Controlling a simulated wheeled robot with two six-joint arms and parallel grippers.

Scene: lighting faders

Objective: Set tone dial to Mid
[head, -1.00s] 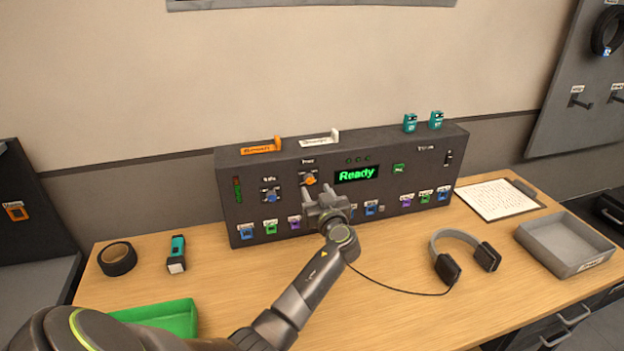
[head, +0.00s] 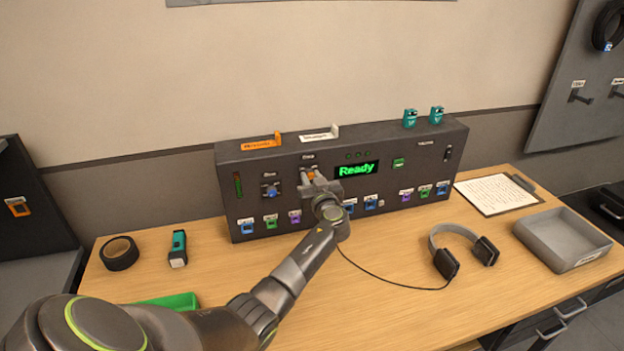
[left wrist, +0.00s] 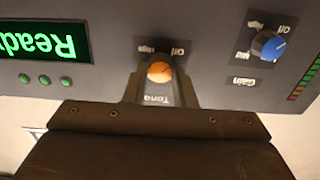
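The tone dial (head: 311,174) is a small orange knob on the front of the dark console (head: 230,170). My left gripper (head: 312,176) is at it, with one finger on each side. In the left wrist view, which is upside down, the orange knob (left wrist: 159,72) fills the narrow gap between the fingertips, and the gripper looks shut on it. The labels "Off" and "High" show by the knob; the spot for another label is behind a finger. I cannot make out where the knob points. My right gripper is not in view.
The blue gain dial (left wrist: 268,45) is beside the tone dial. The green display (head: 357,169) reads "Ready". Colored faders line the console's lower front. Headphones (head: 447,262), a tape roll (head: 119,253), a flashlight (head: 178,248) and a grey tray (head: 575,258) lie on the table.

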